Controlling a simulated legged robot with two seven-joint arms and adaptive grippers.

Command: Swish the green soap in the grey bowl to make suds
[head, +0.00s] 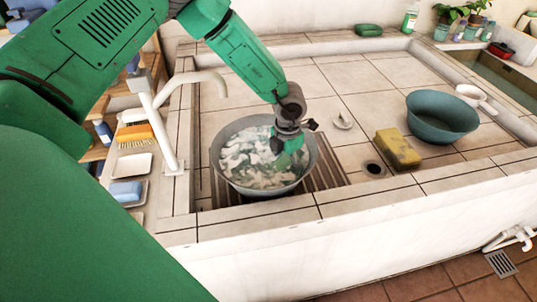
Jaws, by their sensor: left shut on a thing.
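The grey bowl (217,160) stands on a slatted drain rack in the tiled basin, below the white tap. It holds water covered with white, swirling foam. My left gripper (289,143) reaches down into the right side of the bowl and is shut on the green soap (284,160). The soap is low in the bowl, partly hidden by the fingers and foam, so its outline is hard to make out. My right gripper is not in view.
The white tap (161,120) rises left of the bowl. A yellow sponge (397,149), a drain hole and a teal basin (442,117) lie to the right. A green bar (369,30) rests on the back ledge. Brushes and dishes line the left ledge. Tiles behind the bowl are mostly clear.

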